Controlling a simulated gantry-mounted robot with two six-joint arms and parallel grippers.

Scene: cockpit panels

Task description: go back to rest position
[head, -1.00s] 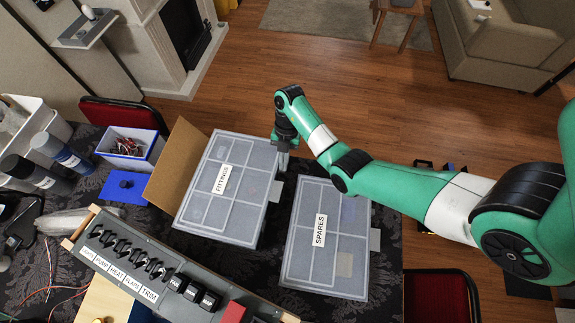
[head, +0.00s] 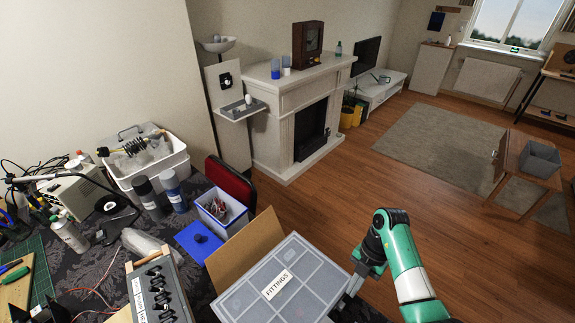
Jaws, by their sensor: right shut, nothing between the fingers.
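My right gripper (head: 361,278) is at the lower right of the head view, pointing down, beside the right edge of the box labelled FITTINGS (head: 312,257). Its fingers are shut with nothing between them. I cannot tell whether they touch the box's edge. The box's lid is closed, with a grid of compartments under it. My left gripper is not in view.
Open wooden floor (head: 330,200) lies beyond the table.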

